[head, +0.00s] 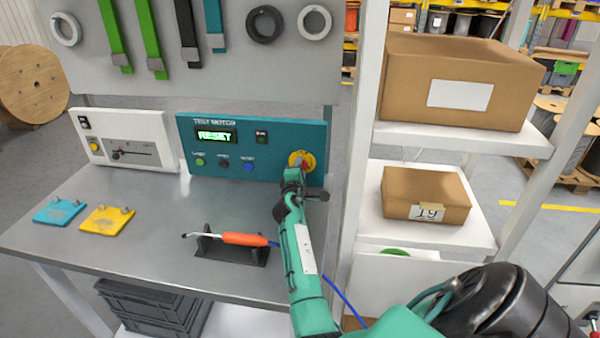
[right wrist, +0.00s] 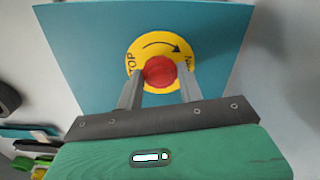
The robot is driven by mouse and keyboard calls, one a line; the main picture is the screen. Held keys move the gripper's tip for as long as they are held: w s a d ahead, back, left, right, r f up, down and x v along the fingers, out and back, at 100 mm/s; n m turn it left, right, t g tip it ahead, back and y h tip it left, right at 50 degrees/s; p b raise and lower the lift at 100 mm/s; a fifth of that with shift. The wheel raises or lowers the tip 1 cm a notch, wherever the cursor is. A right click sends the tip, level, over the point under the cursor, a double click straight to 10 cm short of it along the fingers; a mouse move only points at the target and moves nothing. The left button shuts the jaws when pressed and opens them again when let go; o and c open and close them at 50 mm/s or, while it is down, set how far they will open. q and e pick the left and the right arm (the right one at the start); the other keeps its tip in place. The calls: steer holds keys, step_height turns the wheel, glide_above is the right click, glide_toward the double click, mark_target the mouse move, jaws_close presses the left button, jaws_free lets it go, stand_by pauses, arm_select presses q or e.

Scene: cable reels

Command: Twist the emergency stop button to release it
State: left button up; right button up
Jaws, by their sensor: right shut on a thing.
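The emergency stop button is a red knob on a yellow round plate (head: 302,160) at the right end of the teal test motor panel (head: 215,170). In the right wrist view the red button (right wrist: 160,71) sits between my two fingers, in front of the yellow plate with an arrow and lettering. My right gripper (right wrist: 160,80) is shut on the button. In the head view my right gripper (head: 293,178) reaches up to the panel and hides part of the button. The panel's display (head: 215,135) reads "RESET" in green. My left gripper is not in view.
A soldering iron with an orange handle (head: 245,239) rests in a black stand on the grey workbench (head: 150,250), left of my right arm. Blue and yellow plates lie farther left. A white shelf with cardboard boxes (head: 427,195) stands close on the right.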

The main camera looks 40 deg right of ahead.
stand_by(0.4)
steer(key=o, duration=1)
